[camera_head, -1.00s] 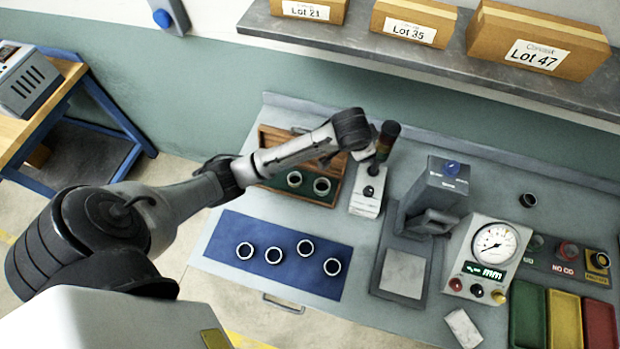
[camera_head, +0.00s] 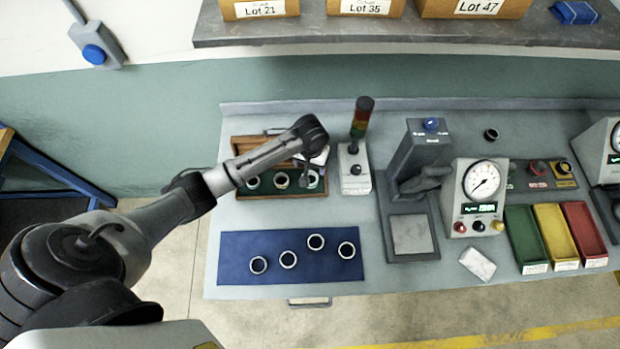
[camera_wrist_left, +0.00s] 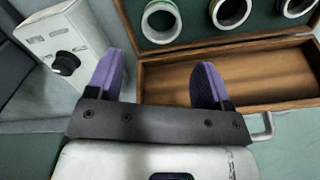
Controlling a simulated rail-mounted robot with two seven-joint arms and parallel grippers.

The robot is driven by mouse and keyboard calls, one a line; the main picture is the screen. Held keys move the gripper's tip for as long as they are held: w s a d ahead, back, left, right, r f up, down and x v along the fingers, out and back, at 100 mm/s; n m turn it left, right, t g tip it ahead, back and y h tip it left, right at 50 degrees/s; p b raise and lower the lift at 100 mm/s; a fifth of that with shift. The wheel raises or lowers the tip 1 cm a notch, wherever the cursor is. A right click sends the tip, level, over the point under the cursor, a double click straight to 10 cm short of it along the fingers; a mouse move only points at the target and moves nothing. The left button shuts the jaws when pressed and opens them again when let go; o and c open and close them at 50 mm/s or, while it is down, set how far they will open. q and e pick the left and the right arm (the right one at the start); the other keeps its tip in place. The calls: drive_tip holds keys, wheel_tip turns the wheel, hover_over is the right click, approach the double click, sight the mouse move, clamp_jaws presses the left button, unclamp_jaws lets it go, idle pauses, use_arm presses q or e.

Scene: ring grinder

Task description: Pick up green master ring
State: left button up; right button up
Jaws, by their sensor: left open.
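A wooden case (camera_head: 237,150) with a green lining holds several pale metal rings in a row, at the back left of the bench. In the left wrist view its bare wooden part (camera_wrist_left: 225,80) lies just beyond my fingers, with the rings in the green part at the top. The ring closest to the grey lamp unit (camera_wrist_left: 162,20) looks faintly green; which is the green master ring is hard to tell. My left gripper (camera_wrist_left: 157,75) is open and empty, its purple fingers apart, short of the rings. In the head view the left gripper (camera_head: 312,163) hovers over the case's right end, partly hidden by my wrist.
A signal-lamp unit (camera_head: 354,180) stands close to the right of the case. A shelf (camera_head: 300,32) hangs above.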

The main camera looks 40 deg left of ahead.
use_arm(q)
hover_over(310, 172)
drive_tip(key=s+d, duration=0.2)
wheel_tip(310, 172, down, 5)
drive_tip(key=shift+f, duration=0.15)
drive_tip(key=shift+w+a+f, duration=0.1)
drive_tip(key=shift+f, duration=1.25)
drive_tip(key=shift+a+f, duration=0.1)
drive_tip(key=shift+f, duration=1.25)
drive_tip(key=shift+c, duration=0.3)
drive_tip(key=c, duration=0.7)
drive_tip(key=shift+r, duration=0.1)
drive_tip(key=shift+c, duration=0.2)
